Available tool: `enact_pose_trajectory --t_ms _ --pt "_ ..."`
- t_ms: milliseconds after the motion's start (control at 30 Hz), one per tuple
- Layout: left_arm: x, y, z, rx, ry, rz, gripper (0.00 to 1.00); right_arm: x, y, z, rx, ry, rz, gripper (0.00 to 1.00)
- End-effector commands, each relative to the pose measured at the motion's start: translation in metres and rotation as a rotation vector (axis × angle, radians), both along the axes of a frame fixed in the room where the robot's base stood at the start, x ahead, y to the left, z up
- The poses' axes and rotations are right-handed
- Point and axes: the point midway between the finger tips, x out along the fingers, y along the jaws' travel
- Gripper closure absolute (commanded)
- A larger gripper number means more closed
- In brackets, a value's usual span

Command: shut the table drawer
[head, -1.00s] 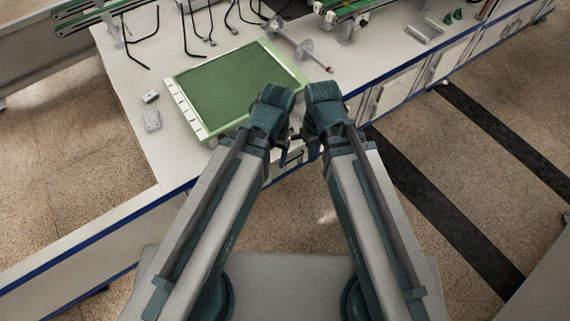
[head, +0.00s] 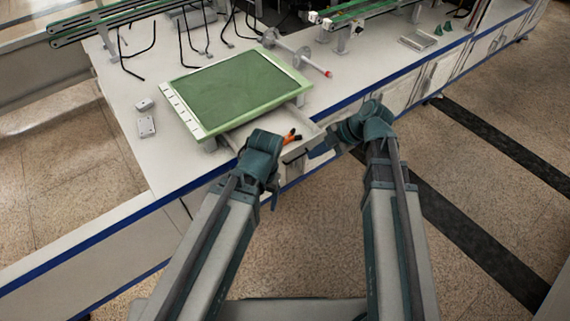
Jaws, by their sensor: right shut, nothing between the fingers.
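The table drawer (head: 303,145) stands pulled out from under the front edge of the white table (head: 190,167). Its right side, part of its front and a dark handle (head: 294,156) show. An orange and black tool (head: 292,137) lies in it. My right gripper (head: 318,152) is shut and empty, just right of the drawer front and pointing left toward it; I cannot tell whether it touches. My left gripper (head: 272,190) is mostly hidden by its own wrist, in front of the drawer's left part, and its fingers cannot be made out.
A green board (head: 238,88) with a pale rim lies on the table above the drawer. Two small white blocks (head: 147,126), black bent wires and a grey rod with a red tip (head: 327,73) are also on the table. Floor to the right is open.

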Motion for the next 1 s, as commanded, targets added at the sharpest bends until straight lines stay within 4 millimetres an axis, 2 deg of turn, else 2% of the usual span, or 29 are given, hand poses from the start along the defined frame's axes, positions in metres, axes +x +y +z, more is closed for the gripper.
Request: enact_pose_trajectory --t_ms 133,267,833,900,1000 --pt "0.0 0.0 -0.001 0.0 0.0 0.0 0.24 0.0 0.001 -0.001 0.0 -0.004 0.005 1.0" --pt "0.0 0.0 -0.012 0.0 0.0 0.0 0.24 0.002 0.006 -0.012 0.0 -0.004 0.004 1.0" --pt "0.0 0.0 -0.087 0.0 0.0 0.0 0.24 0.017 0.059 -0.087 -0.001 -0.002 0.004 1.0" --pt "0.0 0.0 -0.08 0.0 0.0 0.0 0.24 0.029 0.066 -0.08 -0.001 -0.002 0.004 1.0" --pt "0.0 0.0 -0.08 0.0 0.0 0.0 0.24 0.038 0.073 -0.08 -0.001 -0.002 0.004 1.0"
